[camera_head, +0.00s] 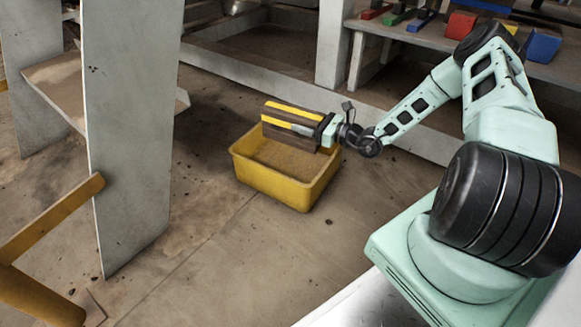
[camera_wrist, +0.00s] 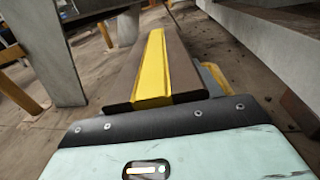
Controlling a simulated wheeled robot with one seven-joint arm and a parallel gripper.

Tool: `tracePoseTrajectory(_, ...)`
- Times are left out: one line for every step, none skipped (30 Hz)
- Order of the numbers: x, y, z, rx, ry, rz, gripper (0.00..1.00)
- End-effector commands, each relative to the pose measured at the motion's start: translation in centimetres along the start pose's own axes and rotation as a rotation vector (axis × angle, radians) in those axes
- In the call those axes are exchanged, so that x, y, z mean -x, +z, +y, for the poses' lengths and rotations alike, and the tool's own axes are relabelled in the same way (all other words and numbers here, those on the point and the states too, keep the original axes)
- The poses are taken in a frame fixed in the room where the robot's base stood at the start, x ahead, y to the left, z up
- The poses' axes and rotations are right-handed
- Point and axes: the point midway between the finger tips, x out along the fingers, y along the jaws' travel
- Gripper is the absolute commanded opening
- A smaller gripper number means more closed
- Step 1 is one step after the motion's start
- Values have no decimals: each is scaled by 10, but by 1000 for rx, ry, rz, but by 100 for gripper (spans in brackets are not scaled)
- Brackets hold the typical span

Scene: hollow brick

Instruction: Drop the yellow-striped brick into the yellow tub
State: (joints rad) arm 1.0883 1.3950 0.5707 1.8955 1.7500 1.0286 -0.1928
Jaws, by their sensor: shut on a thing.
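The yellow-striped brick (camera_head: 291,121) is dark brown with yellow bands along its length. My gripper (camera_head: 327,131) is shut on its right end and holds it above the yellow tub (camera_head: 272,186). The tub stands on the floor and its inside floor looks bare and dusty. In the head view the brick overlaps the tub's far rim. In the wrist view the brick (camera_wrist: 155,68) reaches away from my gripper (camera_wrist: 160,112), and a small part of the tub (camera_wrist: 216,76) shows at its right side. The fingertips are mostly hidden.
A grey shelf panel (camera_head: 125,120) stands to the left, with a yellow rail (camera_head: 50,220) in front of it. A bench (camera_head: 450,50) at the back right bears several coloured blocks. The floor in front of the tub is clear.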

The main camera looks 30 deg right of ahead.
Motion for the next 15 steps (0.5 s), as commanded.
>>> tracePoseTrajectory(-1, -4, 0, 2, 1, -7, 3)
tracePoseTrajectory(-1, -5, 0, 2, 0, -7, 3)
tracePoseTrajectory(-1, -5, 0, 2, 0, -7, 3)
tracePoseTrajectory(-1, -6, 0, 2, 0, -7, 3)
tracePoseTrajectory(-1, -6, 0, 2, 0, -7, 3)
tracePoseTrajectory(-1, -6, 0, 2, 0, -7, 3)
tracePoseTrajectory(-1, -5, 0, 2, 0, -7, 3)
tracePoseTrajectory(-1, -5, 0, 2, 0, -7, 3)
tracePoseTrajectory(-1, -5, 0, 2, 0, -7, 3)
tracePoseTrajectory(-1, -5, 0, 2, 0, -7, 3)
tracePoseTrajectory(-1, -5, 0, 2, 0, -7, 3)
tracePoseTrajectory(-1, -5, 0, 2, 0, -7, 3)
tracePoseTrajectory(-1, -5, 0, 2, 0, -7, 69)
tracePoseTrajectory(-1, -5, 0, 2, 0, -7, 77)
tracePoseTrajectory(-1, -5, 0, 2, 0, -6, 89)
